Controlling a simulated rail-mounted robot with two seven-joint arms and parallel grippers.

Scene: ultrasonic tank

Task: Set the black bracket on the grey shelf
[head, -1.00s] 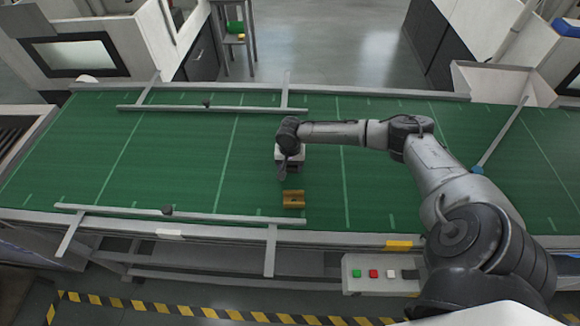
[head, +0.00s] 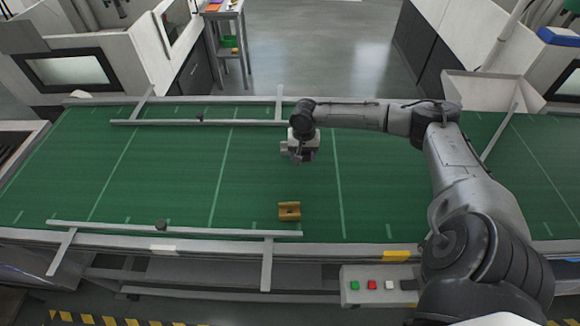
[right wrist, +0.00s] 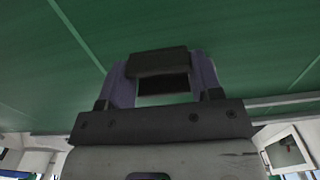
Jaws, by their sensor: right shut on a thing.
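My right gripper (head: 299,158) is above the green conveyor belt, near its middle. In the head view the bracket is mostly hidden by the gripper and too small to make out. A grey stand with shelf levels (head: 233,56) is at the back, beyond the belt; I cannot tell for certain whether it is the grey shelf. My left gripper is not in view.
A brass-coloured bracket (head: 289,211) lies on the green belt (head: 180,185), apart from the gripper. Grey guide rails (head: 200,230) run along the belt. A button box (head: 378,285) is at the front edge. Open floor (head: 320,50) lies beyond.

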